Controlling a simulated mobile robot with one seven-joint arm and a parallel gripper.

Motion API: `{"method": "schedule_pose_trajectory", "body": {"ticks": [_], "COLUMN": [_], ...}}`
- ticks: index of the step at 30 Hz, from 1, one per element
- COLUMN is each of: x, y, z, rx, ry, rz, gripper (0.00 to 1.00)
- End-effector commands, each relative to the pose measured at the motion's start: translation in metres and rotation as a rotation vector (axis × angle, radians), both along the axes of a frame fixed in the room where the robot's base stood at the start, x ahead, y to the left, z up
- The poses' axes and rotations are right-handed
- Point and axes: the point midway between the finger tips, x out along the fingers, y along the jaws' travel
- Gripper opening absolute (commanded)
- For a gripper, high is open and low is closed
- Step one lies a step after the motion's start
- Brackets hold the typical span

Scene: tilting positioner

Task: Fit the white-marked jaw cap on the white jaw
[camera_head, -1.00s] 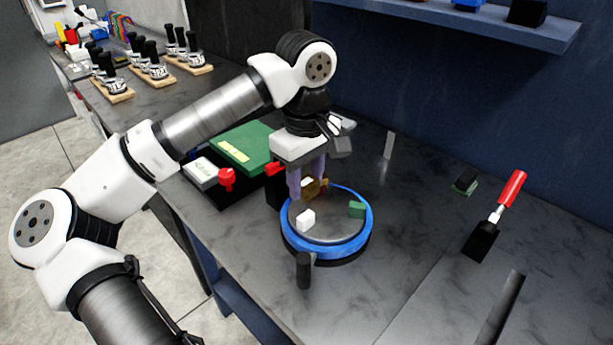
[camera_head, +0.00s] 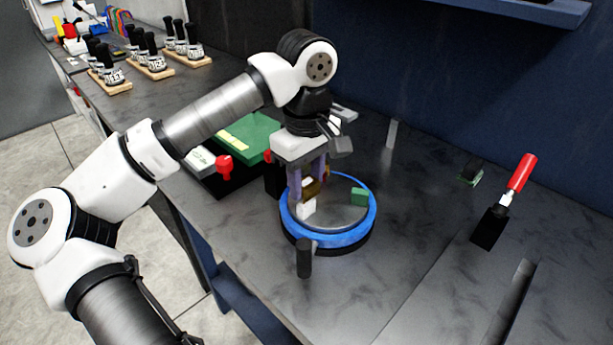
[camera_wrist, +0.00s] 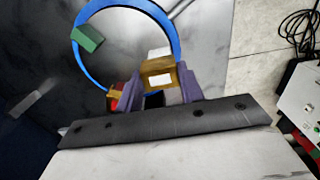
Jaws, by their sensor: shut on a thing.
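My gripper (camera_head: 307,191) is shut on a brass-coloured jaw cap (camera_head: 312,187). In the wrist view the cap (camera_wrist: 157,67) sits between the purple fingers, with a white mark on its face. The white jaw (camera_head: 306,209) is a small block on the round, blue-rimmed positioner (camera_head: 337,237). The cap is right by the white jaw, appearing just above and behind it in the head view. In the wrist view the white jaw (camera_wrist: 160,52) shows only partly past the cap's edge. I cannot tell whether they touch.
A green jaw (camera_head: 360,196) stands on the disc's right side; a red one (camera_wrist: 115,97) is near my finger. A dark post (camera_head: 304,258) stands in front. A red-handled clamp (camera_head: 507,200) and a green-black block (camera_head: 471,173) are right. A green box (camera_head: 250,136) is behind left.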

Motion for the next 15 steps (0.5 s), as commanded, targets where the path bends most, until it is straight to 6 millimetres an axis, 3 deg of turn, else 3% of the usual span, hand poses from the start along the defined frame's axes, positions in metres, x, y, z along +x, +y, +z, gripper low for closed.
{"method": "schedule_pose_trajectory", "body": {"ticks": [15], "x": [0.0], "y": [0.0], "z": [-0.011], "rx": [0.0], "ry": [0.0], "rz": [0.0], "gripper": [0.13]}}
